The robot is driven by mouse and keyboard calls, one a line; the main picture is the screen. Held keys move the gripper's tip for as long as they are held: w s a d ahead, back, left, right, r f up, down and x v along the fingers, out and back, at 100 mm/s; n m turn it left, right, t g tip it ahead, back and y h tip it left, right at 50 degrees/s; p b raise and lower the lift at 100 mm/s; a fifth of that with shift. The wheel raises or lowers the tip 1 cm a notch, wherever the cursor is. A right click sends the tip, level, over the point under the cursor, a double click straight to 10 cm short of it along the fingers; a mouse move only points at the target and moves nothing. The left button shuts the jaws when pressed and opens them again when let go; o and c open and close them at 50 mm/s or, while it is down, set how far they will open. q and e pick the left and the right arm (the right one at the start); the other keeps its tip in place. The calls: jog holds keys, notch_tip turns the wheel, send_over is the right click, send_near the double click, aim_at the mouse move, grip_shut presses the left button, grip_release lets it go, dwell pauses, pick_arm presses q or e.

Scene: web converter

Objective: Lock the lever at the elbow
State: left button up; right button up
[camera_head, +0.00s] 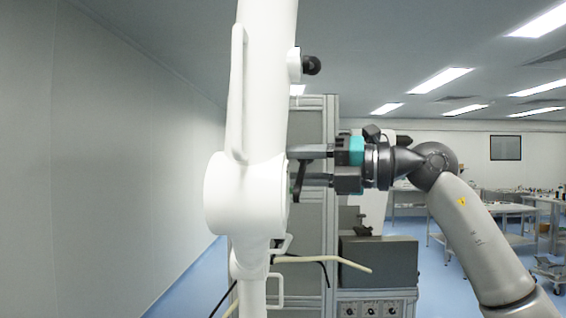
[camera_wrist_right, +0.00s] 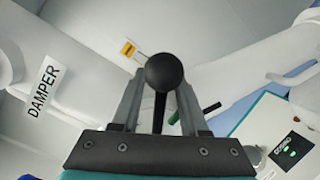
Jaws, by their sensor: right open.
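The elbow is the thick round joint (camera_head: 245,195) of a white jointed arm, left of centre in the head view. A dark lever (camera_head: 299,183) shows at the joint's right side. My right gripper (camera_head: 297,166) comes in from the right, its fingers one above the other beside the joint. In the right wrist view a black ball knob (camera_wrist_right: 165,72) on a dark stem stands between the fingers of my right gripper (camera_wrist_right: 160,88). The jaws are open, with the knob between them; contact cannot be told. My left gripper is out of view.
Another black knob (camera_head: 312,65) sticks out of the white upper arm. A grey cabinet (camera_head: 378,262) stands behind, with cables in front.

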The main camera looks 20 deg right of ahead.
jog(key=shift+c, duration=0.3)
grip_shut()
dwell(1.1)
